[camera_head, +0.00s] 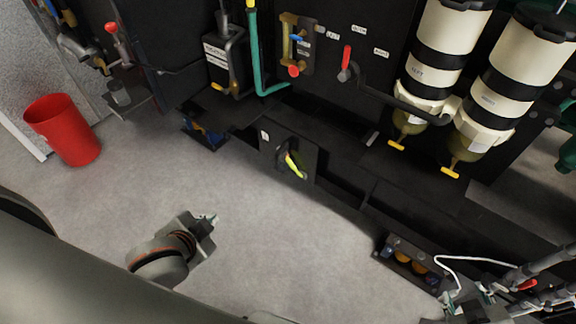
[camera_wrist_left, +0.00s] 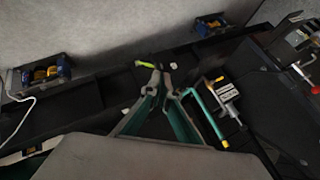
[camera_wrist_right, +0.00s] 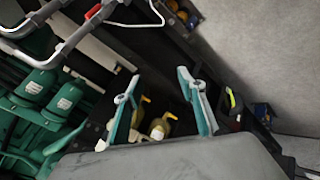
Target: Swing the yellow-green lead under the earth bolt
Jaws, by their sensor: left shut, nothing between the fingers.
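The yellow-green lead (camera_head: 293,163) is a short bright strip on a dark upright plate low on the machine's base frame. It also shows in the left wrist view (camera_wrist_left: 146,65) and the right wrist view (camera_wrist_right: 231,97). The earth bolt is too small and dark to make out. My left gripper (camera_head: 212,218) is over the grey floor, apart from the lead, to its lower left. In the left wrist view its fingers (camera_wrist_left: 162,72) are together and empty. My right gripper (camera_wrist_right: 159,76) has its fingers wide apart and empty; the lead is beyond them to the right.
A red bin (camera_head: 62,130) stands on the floor at left. Two cream filters (camera_head: 440,45) with yellow taps hang at upper right. A red-handled lever (camera_head: 346,60) and a teal pipe (camera_head: 257,50) are above the plate. An open-topped box (camera_head: 408,262) lies at lower right. The middle floor is clear.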

